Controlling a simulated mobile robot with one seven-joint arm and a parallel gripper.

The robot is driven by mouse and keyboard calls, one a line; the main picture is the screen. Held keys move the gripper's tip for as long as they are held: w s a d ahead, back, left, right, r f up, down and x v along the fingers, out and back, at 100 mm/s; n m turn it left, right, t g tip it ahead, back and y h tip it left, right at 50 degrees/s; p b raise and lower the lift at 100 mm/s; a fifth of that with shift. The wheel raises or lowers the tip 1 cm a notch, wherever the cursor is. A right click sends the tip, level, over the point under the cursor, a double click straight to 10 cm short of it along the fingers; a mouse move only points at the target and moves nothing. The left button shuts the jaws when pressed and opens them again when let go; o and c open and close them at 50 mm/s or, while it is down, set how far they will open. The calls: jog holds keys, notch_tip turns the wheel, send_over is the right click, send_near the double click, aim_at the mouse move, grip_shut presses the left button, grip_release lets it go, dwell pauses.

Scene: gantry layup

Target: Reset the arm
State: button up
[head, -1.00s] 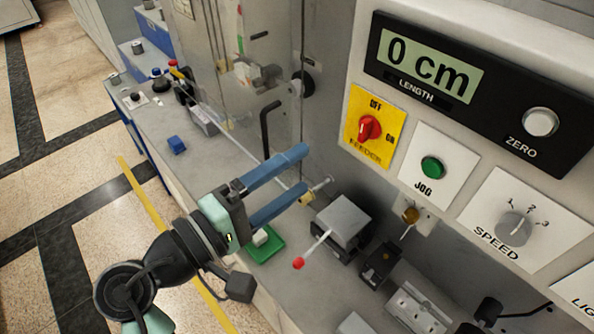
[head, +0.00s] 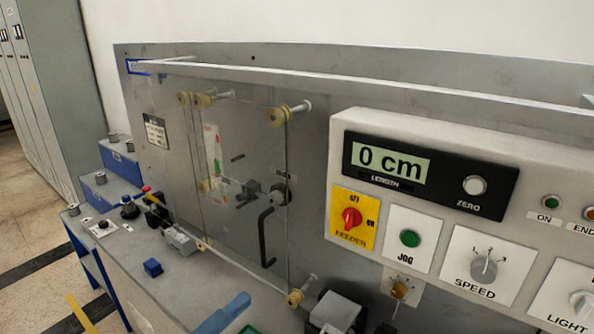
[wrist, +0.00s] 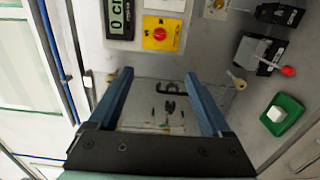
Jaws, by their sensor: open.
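My gripper (wrist: 160,75) shows in the wrist view with its two blue fingers spread apart and nothing between them. The fingers point toward the machine's upright face, with the clear door (head: 240,180) and its black handle (head: 266,237) seen beyond and between them. In the head view only a bit of blue finger shows at the bottom edge, low in front of the machine. The rest of my arm is out of the head view.
The control panel has a length display (head: 388,163) reading 0 cm, a red feeder switch (head: 351,218) and a green jog button (head: 410,238). A green tray (wrist: 283,113) holds a white block. A red-tipped lever (wrist: 288,71) sticks out nearby.

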jog(key=w+d+r+m+t+y, duration=0.2)
jog(key=w+r+m+y, duration=0.1)
jog(key=r, duration=0.4)
jog(key=w+d+r+m+t+y, duration=0.2)
jog(key=w+r+m, duration=0.15)
jog(key=r, duration=0.35)
jog(key=s+d+r+m+t+y, duration=0.1)
jog(key=s+r+t+y, duration=0.1)
jog(key=r, duration=0.5)
jog(key=s+d+r+m+t+y, duration=0.1)
jog(key=s+r+m+t, duration=0.1)
jog(key=s+r+t, duration=0.2)
jog(key=s+d+r+m+t+y+b, duration=0.1)
jog(key=s+r, duration=0.4)
jog(key=r, duration=0.6)
jog(key=shift+s+d+t+y, duration=0.3)
jog(key=shift+s+t+y, duration=0.05)
jog(key=shift+t+y, duration=0.5)
jog(key=shift+w+m, duration=0.1)
jog(key=shift+m, duration=0.15)
